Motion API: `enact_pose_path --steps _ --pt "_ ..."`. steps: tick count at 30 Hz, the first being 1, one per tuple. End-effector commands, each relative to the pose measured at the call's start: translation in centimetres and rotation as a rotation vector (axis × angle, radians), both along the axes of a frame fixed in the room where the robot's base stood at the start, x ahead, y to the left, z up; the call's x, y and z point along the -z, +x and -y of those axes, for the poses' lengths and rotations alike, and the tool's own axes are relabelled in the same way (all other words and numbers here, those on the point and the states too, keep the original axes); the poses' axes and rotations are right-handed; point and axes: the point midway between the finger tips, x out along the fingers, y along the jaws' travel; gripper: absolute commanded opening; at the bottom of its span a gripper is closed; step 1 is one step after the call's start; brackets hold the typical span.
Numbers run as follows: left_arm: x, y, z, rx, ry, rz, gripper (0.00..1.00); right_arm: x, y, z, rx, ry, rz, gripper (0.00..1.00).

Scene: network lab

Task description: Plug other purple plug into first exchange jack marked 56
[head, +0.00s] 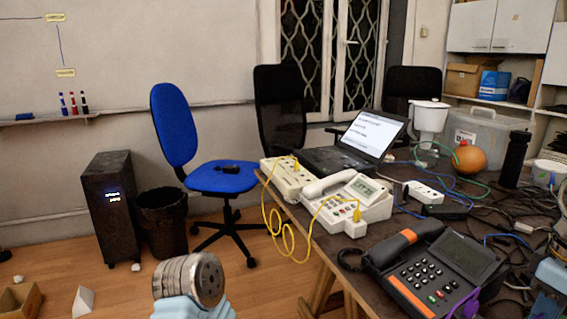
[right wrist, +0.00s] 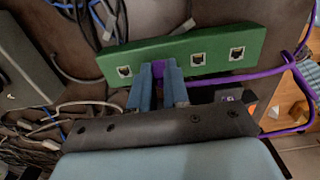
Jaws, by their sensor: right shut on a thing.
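My right gripper (right wrist: 160,68), with two blue fingers, is shut on a purple plug (right wrist: 158,76) in the right wrist view. The plug is at the face of a long green box (right wrist: 217,61) with a row of jacks. Three open jacks show: one left of the fingers (right wrist: 124,71) and two to the right (right wrist: 197,59) (right wrist: 237,53). The fingers hide the stretch between; I cannot tell whether the plug is seated. No jack number is readable. A purple cable (right wrist: 285,62) runs along the box to the right. My left gripper is not in view.
In the head view, a black desk phone (head: 425,275) has a purple cable (head: 465,300) beside it. Loose cables (right wrist: 40,140) lie left of the green box.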

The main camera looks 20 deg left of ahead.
Motion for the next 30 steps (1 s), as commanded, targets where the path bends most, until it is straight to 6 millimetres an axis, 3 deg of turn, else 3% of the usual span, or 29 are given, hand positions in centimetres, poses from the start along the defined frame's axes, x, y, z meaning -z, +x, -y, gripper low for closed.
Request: enact_pose_path --steps 11,24,30 --pt "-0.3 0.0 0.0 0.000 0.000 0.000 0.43 -0.4 0.0 0.0 0.000 0.001 0.001 0.00" --pt "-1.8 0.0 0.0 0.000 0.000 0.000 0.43 -2.4 0.0 0.0 0.000 0.000 0.000 0.00" --pt "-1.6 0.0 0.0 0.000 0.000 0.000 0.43 -3.1 0.0 0.0 0.000 0.000 0.001 0.00"
